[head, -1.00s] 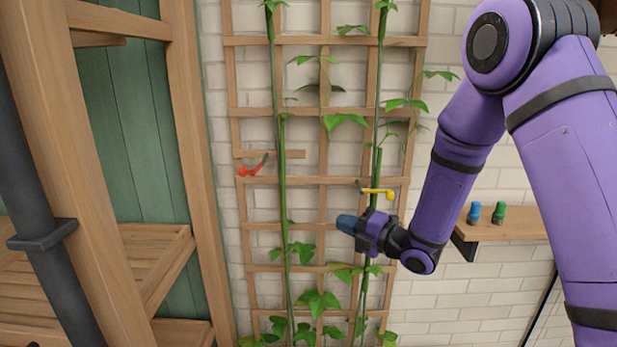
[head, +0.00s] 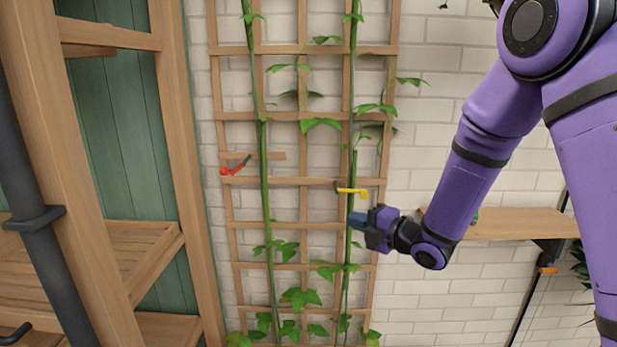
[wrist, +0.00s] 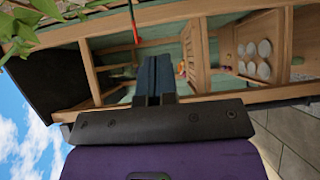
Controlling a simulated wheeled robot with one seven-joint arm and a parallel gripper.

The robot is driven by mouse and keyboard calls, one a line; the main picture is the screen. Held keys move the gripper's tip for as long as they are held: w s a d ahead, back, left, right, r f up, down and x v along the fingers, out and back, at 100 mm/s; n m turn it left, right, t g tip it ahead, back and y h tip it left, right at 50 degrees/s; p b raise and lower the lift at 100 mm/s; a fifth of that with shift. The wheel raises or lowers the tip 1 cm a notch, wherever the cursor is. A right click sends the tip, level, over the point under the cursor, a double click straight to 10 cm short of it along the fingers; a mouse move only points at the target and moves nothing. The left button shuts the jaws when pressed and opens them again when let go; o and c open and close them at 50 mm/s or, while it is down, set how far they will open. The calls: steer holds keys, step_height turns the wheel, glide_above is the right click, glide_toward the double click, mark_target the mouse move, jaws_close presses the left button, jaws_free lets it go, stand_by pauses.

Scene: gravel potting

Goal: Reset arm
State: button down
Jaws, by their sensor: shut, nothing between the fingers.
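My gripper (head: 360,221) is at the right side of the wooden trellis (head: 299,181), just below a yellow clip (head: 352,191) on the right-hand plant stem. Its dark blue fingers are closed together with nothing held; they also show in the wrist view (wrist: 153,72). The fingertips overlap the stem in the head view, and I cannot tell whether they touch it. A red clip (head: 233,168) is on the trellis at the left. In the wrist view the gripper points towards wooden shelving (wrist: 192,62).
Green climbing stems with leaves run up the trellis. A wooden wall shelf (head: 515,223) is at the right, partly hidden by my arm. A wooden frame with shelves (head: 180,150) and a dark pipe (head: 38,215) stand at the left.

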steer(key=s+d+r+m+h, duration=0.5)
steer(key=d+r+m+h, duration=0.1)
steer(key=d+r+m, duration=0.15)
steer(key=s+d+r+m+h, duration=0.4)
steer(key=d+r+m+h, duration=0.2)
steer(key=d+m, duration=0.2)
steer(key=s+d+m+g, duration=0.1)
steer(key=s+m+g, duration=0.2)
steer(key=s, duration=0.9)
steer(key=s+d+r+m+g+h, duration=0.1)
steer(key=s+d+m+g, duration=0.1)
steer(key=s+m, duration=0.7)
steer(key=s+g, duration=0.1)
steer(key=s, duration=0.3)
steer(key=shift+s+d+r, duration=0.15)
steer(key=shift+d+r, duration=0.05)
steer(key=shift+r, duration=0.1)
steer(key=shift+m, duration=0.25)
